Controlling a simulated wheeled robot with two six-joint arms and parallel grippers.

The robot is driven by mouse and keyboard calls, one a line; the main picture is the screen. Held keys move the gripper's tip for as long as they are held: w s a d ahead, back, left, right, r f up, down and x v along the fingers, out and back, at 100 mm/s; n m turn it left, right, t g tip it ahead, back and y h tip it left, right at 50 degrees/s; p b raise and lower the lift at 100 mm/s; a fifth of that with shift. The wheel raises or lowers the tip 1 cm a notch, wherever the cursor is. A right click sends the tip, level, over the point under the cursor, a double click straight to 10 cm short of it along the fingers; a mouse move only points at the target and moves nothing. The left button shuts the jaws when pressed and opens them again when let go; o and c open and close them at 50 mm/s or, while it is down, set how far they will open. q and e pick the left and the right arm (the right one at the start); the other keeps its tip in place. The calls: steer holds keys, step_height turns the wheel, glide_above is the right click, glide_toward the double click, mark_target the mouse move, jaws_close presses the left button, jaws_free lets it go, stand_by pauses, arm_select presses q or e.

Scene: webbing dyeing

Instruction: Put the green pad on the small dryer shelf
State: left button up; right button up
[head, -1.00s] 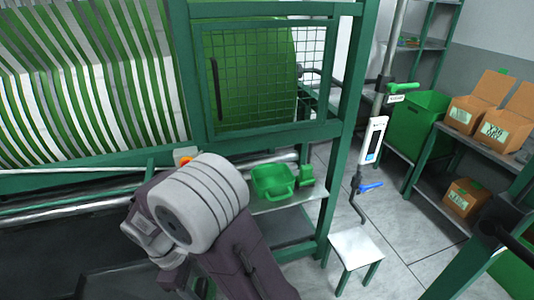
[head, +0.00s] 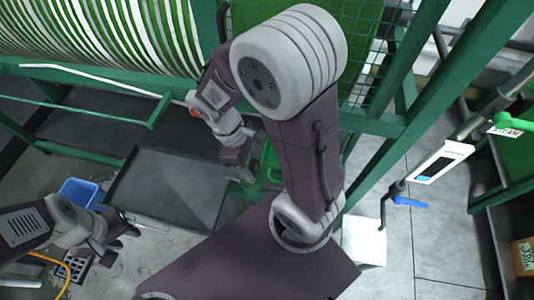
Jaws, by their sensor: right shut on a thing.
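My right gripper (head: 240,160) is beside the dryer frame, below the wire-mesh guard, with the arm coming over it from the right. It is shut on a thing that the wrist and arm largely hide. Green parts (head: 270,160) show just right of the fingers; I cannot tell how much is the green pad and how much is the green tray on the shelf. The small dryer shelf (head: 243,190) shows only as a strip under the gripper. My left gripper (head: 118,238) is low at the left, over the floor near a blue bin; its finger gap is unclear.
A dark flat tray (head: 165,190) lies between the grippers. The blue bin (head: 80,192) stands at left. Green dryer posts (head: 440,85) and a valve pipe with a blue handle (head: 410,202) rise at right. A white-topped stool (head: 363,240) stands on the tiled floor.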

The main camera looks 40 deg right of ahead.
steer(key=w+d+f, duration=0.1)
steer(key=w+f, duration=0.2)
steer(key=w+d+f+p, duration=0.1)
steer(key=w+d+f, duration=0.1)
steer(key=w+f, duration=0.2)
steer(key=w+d+f, duration=0.1)
steer(key=w+f, duration=0.2)
steer(key=f, duration=0.1)
steer(key=shift+w+d, duration=0.25)
steer(key=shift+w, duration=0.1)
arm_select(q)
steer(key=shift+w+d+r, duration=0.15)
steer(key=shift+d+r, duration=0.3)
steer(key=shift+r, duration=0.3)
arm_select(e)
steer(key=shift+s+f, duration=0.1)
arm_select(q)
steer(key=shift+f, duration=0.1)
arm_select(e)
steer(key=o, duration=1.3)
